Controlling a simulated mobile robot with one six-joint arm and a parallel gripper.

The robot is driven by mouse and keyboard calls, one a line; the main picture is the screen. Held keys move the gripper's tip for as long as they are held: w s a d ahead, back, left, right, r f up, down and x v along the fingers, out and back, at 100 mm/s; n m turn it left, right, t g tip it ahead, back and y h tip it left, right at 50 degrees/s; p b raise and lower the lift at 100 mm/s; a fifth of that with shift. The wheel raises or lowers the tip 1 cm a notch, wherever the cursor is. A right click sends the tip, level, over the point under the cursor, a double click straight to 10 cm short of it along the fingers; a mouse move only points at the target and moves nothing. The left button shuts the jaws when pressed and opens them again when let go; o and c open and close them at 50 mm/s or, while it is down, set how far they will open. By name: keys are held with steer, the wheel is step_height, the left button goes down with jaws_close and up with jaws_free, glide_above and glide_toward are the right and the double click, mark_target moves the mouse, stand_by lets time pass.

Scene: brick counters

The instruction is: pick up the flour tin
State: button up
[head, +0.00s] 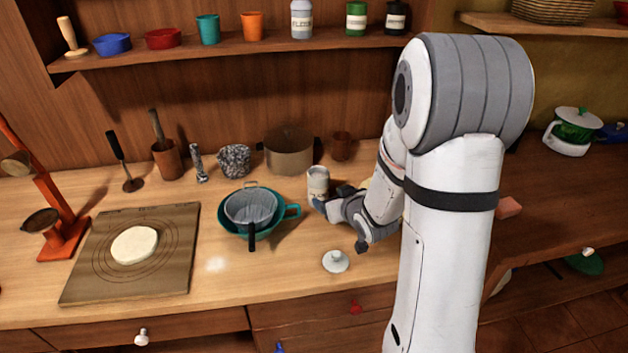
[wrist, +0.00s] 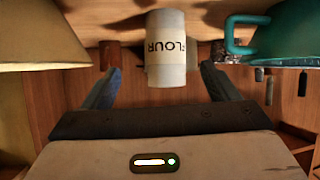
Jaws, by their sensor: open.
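The flour tin (head: 318,182) is a pale, upright cylinder on the wooden counter, right of the teal pan. In the wrist view, which looks upside down, the tin (wrist: 166,50) shows its FLOUR label between my two fingers. My gripper (head: 328,204) is low over the counter at the tin's near right side, partly hidden by my wrist. In the wrist view my gripper (wrist: 160,70) is open, with a finger on each side of the tin and a visible gap to each. I cannot tell how deep the tin sits between them.
The teal pan (head: 291,212) with a grey strainer (head: 250,207) stands close left of the tin. A brown pot (head: 289,152) and brown cup (head: 341,146) stand behind. A yellow object (wrist: 40,40) is close by in the wrist view. A pale lid (head: 336,261) lies in front.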

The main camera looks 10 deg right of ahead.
mark_target(323, 194)
steer(key=shift+w+a+f+t+y, duration=0.4)
steer(key=shift+w+f+y, duration=0.1)
steer(key=shift+f, duration=0.15)
steer(key=shift+x, duration=1.1)
steer(key=shift+p+x, duration=1.05)
steer(key=shift+x, duration=1.65)
steer(key=shift+s+d+f, duration=0.1)
steer(key=shift+d, duration=0.1)
steer(key=shift+c, duration=0.5)
steer(key=c, duration=1.2)
step_height(323, 194, up, 10)
steer(key=shift+r+b, duration=0.1)
steer(key=shift+b, duration=0.35)
